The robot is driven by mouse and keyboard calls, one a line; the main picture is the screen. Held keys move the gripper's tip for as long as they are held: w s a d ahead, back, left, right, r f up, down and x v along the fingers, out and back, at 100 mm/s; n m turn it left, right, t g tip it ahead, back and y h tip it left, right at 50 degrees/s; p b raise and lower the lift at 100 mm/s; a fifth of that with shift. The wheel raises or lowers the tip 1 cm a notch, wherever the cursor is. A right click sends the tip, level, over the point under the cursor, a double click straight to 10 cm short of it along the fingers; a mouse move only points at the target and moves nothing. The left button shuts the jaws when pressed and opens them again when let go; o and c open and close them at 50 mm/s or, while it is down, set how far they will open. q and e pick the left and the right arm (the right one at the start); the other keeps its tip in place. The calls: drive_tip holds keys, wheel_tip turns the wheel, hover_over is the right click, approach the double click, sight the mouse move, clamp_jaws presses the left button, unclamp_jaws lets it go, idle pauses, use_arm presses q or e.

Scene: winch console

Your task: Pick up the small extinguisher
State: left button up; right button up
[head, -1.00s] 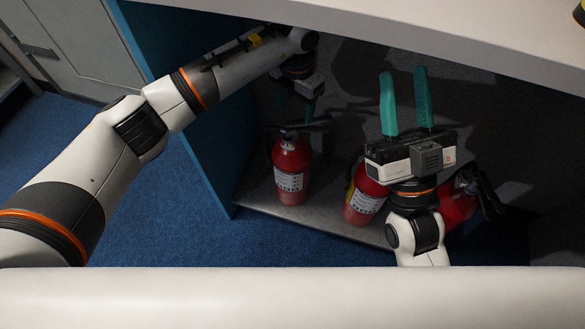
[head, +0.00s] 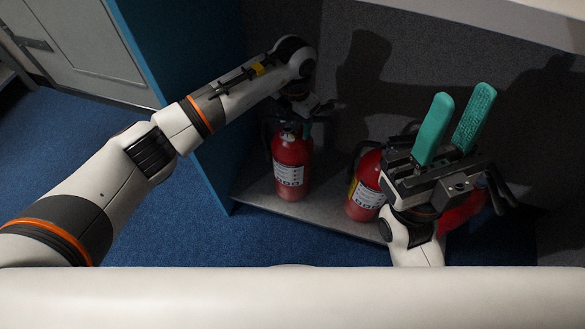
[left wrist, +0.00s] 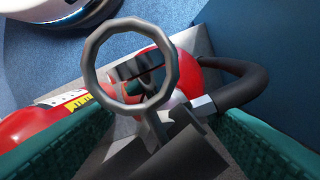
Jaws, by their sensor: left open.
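Red extinguishers stand on the grey shelf floor under the counter. The left one (head: 291,165) is upright, with a white label and black top. A middle one (head: 364,197) is partly hidden by my right gripper. Which is the small one I cannot tell for sure. My left gripper (head: 306,128) is at the top of the left extinguisher. In the left wrist view its teal fingers (left wrist: 160,140) are apart, either side of that extinguisher's ring and black handle; no grip shows. My right gripper (head: 462,108) has its teal fingers apart, pointing up, empty.
A further red extinguisher (head: 464,210) is mostly behind my right gripper. The white counter (head: 480,20) overhangs at the top right. Blue carpet (head: 150,235) lies clear in front.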

use_arm(q)
drive_tip(key=shift+c, duration=0.5)
clamp_jaws()
drive_tip(key=shift+w+d+r, duration=0.1)
drive_tip(key=shift+r, duration=0.1)
drive_tip(key=shift+r, duration=0.1)
